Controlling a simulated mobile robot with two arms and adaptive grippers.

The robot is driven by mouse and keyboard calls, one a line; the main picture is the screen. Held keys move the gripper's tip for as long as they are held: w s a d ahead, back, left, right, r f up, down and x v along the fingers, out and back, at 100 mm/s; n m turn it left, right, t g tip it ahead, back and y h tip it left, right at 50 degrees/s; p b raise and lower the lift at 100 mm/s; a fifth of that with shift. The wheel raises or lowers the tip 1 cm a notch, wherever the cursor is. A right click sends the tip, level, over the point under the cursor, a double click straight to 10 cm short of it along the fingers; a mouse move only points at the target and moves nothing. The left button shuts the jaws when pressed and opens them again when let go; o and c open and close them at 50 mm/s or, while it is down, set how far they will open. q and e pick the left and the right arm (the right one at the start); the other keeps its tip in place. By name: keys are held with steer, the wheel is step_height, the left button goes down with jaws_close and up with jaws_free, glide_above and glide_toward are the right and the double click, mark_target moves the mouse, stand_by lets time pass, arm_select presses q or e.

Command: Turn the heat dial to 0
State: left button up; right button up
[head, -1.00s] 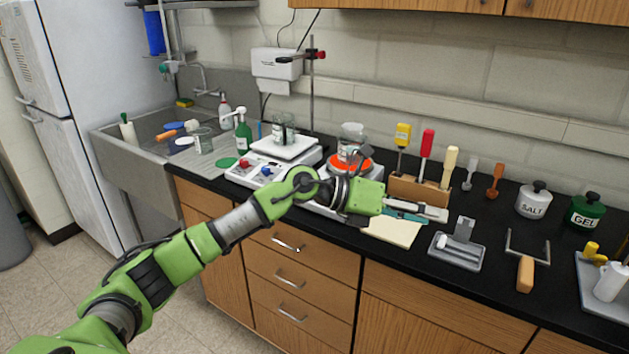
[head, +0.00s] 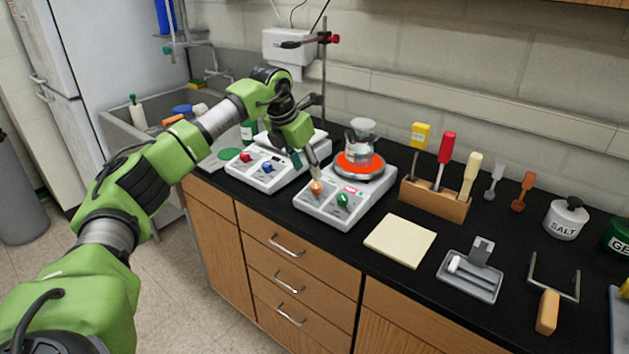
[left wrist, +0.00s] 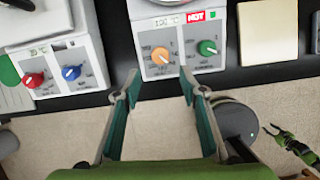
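A white hot plate (head: 357,201) stands on the counter and carries a glowing orange-red plate with glassware. Its front has an orange dial (head: 316,187) under a temperature display and a green dial (head: 342,200) beside a red HOT sign. In the left wrist view the orange dial (left wrist: 160,54) has its pointer toward the lower right; the green dial (left wrist: 207,47) is to its right. My left gripper (head: 306,166) points down at the orange dial. In the left wrist view my left gripper (left wrist: 159,84) is open and empty, its fingertips just short of the orange dial. A small green arm, apparently my right, ends in a gripper (left wrist: 274,130).
A second white device with a red dial (head: 247,156) and a blue dial (head: 267,168) stands close on the left. A tool block (head: 434,203), a cream pad (head: 399,241) and a grey tray (head: 470,276) lie to the right. A stand (head: 324,75) rises behind.

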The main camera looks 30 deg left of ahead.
mark_target(315, 185)
arm_select(q)
steer(key=x, duration=0.4)
steer(key=shift+w+f+p, duration=0.1)
steer(key=shift+w+p, duration=0.15)
steer(key=shift+p, duration=0.15)
steer(key=shift+x, duration=1.15)
steer(key=shift+f+p, duration=0.3)
steer(key=shift+f, duration=0.05)
steer(key=shift+w+f, duration=0.2)
steer(key=shift+f, duration=0.1)
steer(key=shift+c, duration=1.2)
steer(key=c, duration=0.6)
jaws_close()
arm_select(e)
steer(key=w+r, duration=0.2)
steer(key=shift+w+a, duration=0.1)
steer(key=shift+w, duration=0.2)
